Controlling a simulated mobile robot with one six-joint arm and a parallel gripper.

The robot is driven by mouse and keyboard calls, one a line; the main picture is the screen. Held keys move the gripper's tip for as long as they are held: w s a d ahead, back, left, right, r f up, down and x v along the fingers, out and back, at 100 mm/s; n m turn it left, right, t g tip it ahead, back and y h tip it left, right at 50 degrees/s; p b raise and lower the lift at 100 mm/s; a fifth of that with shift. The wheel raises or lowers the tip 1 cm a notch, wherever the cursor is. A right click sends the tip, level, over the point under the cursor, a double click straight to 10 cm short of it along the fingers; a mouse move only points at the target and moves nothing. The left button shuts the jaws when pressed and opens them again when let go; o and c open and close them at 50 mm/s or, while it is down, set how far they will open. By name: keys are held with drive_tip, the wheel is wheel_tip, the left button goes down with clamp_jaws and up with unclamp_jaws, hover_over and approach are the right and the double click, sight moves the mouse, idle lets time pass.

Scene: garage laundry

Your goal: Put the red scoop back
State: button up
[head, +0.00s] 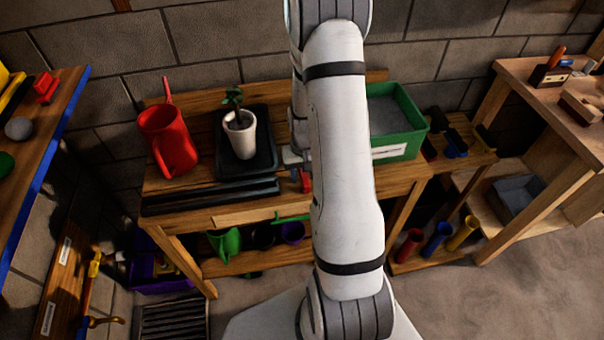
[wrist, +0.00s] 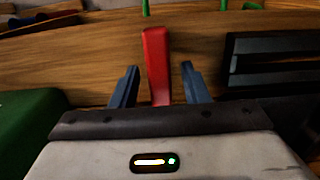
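The red scoop shows in the wrist view as an upright red strip (wrist: 157,58), probably its handle, over the wooden bench. In the head view only a small red part (head: 306,183) shows beside my arm, at the bench's front. My gripper (wrist: 159,67) has its two blue-grey fingers apart, one on each side of the red strip, with a visible gap on both sides. The lower end of the strip is hidden behind the gripper body. In the head view my arm hides most of the gripper.
A green bin (head: 396,149) with grey contents stands right of my arm on the bench (head: 205,215). Left are a black tray (head: 262,165) with a white potted plant (head: 240,135) and a red watering can (head: 168,140). Green and purple pots (head: 224,243) sit on the shelf below.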

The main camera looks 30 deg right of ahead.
drive_tip(key=shift+r, duration=0.1)
wheel_tip(320, 180, up, 12)
drive_tip(key=f, duration=0.1)
drive_tip(key=s+a+r+n+t, duration=0.3)
drive_tip(key=s+a+r, duration=1)
drive_tip(key=s+r, duration=0.3)
drive_tip(key=shift+a+r+t+b, duration=0.15)
drive_tip(key=shift+a+t+b, duration=0.15)
drive_tip(key=shift+b, duration=0.15)
